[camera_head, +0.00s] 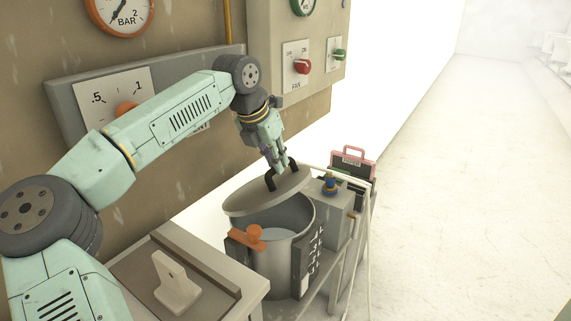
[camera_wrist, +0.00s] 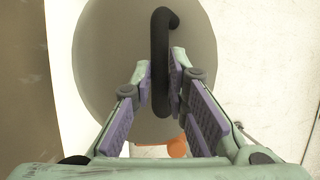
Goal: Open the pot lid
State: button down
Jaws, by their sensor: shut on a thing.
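The pot (camera_head: 272,250) is a grey metal cylinder on a stand, with an orange handle (camera_head: 249,237) on its left front. Its round grey lid (camera_head: 245,199) is tilted up, and the pot's inside shows under the lid's near edge. The lid's black loop handle (camera_head: 293,171) stands on its top. My gripper (camera_head: 276,168) is shut on this handle from above. In the wrist view the purple-padded fingers (camera_wrist: 161,85) pinch the black handle (camera_wrist: 160,50) over the lid (camera_wrist: 100,50). The lid's far side is partly hidden by the gripper.
A grey box with a blue knob (camera_head: 330,184) stands right of the pot, with a pink-handled case (camera_head: 353,163) behind it. A bench (camera_head: 225,279) with a pale lever (camera_head: 175,284) is at the front left. A wall panel with dials and a red fan knob (camera_head: 302,66) rises behind. Open floor (camera_head: 470,180) lies right.

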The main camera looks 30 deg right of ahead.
jog(key=shift+w+a+r+p, duration=0.3)
jog(key=shift+w+r, duration=0.1)
jog(key=shift+w, duration=0.15)
jog(key=shift+w+a+r+p, duration=0.25)
jog(key=shift+w+r, duration=0.1)
jog(key=shift+w, duration=0.15)
jog(key=shift+w+a+r+p, duration=0.15)
jog(key=shift+w+a+p, duration=0.2)
jog(key=shift+w, duration=0.25)
jog(key=c, duration=1.6)
grip_release()
jog(key=shift+w+f, duration=0.15)
jog(key=shift+f, duration=0.05)
jog(key=shift+o, duration=0.2)
jog(key=shift+d+r, duration=0.1)
jog(key=v, duration=1.2)
jog(key=shift+c, duration=0.4)
